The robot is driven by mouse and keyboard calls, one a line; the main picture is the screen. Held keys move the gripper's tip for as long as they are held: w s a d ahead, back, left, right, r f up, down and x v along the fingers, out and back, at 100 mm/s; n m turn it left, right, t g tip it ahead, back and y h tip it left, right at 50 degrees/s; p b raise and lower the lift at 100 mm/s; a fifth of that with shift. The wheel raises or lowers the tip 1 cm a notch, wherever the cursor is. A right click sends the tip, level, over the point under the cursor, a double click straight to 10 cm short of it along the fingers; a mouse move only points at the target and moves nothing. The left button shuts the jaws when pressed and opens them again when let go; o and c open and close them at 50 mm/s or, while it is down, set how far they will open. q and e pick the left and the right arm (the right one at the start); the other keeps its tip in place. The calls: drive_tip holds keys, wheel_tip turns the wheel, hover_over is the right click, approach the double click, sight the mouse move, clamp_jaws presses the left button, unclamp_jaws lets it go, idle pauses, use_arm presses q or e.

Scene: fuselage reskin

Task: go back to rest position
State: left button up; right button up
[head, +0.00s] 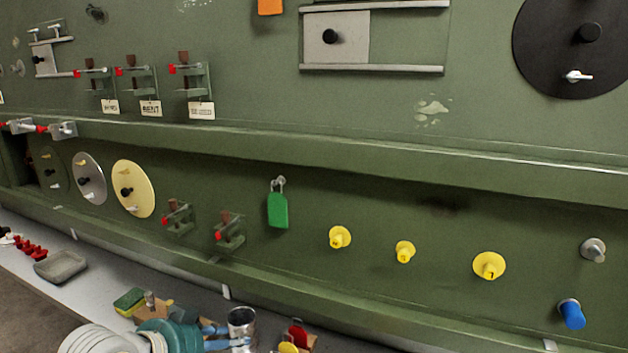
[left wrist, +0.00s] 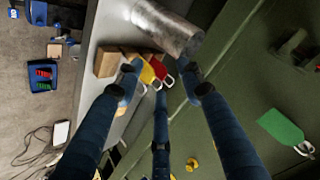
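My left gripper (head: 224,337) is low in the head view, above the grey shelf, with its blue fingers pointing right toward a metal cup (head: 241,323). The left wrist view shows its three blue fingers (left wrist: 160,76) spread apart, with nothing clearly held between them. The metal cup (left wrist: 170,28) shows just beyond the fingertips there; I cannot tell whether a finger touches it. My right gripper is in neither view.
The green panel wall carries yellow knobs (head: 405,251), a blue knob (head: 572,314), a green tag (head: 278,210) and discs. The shelf (head: 100,262) holds a grey tray (head: 60,266), a sponge (head: 129,302) and a red tag (head: 298,334) near the cup.

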use_arm(q)
drive_tip(key=s+a+f+n+g+y, duration=0.25)
drive_tip(key=s+f+n, duration=0.25)
drive_tip(key=s+f, duration=0.75)
drive_tip(key=s+a+f+n+g+y, duration=0.1)
drive_tip(key=s+f+n+g+y, duration=0.2)
drive_tip(key=s+f, duration=0.95)
drive_tip(key=s+f+n+g+h+b, duration=0.1)
drive_tip(key=s+f+b, duration=0.15)
drive_tip(key=f, duration=1.15)
drive_tip(key=s+f+b, duration=0.1)
drive_tip(key=s+f, duration=0.2)
drive_tip(key=f, duration=1.1)
drive_tip(key=s+a+f+g+b, duration=0.1)
drive_tip(key=s+a+f, duration=0.2)
drive_tip(key=s+f, duration=1.3)
drive_tip(key=shift+s+f+b, duration=0.15)
drive_tip(key=shift+s+b, duration=0.15)
drive_tip(key=shift+s, duration=0.1)
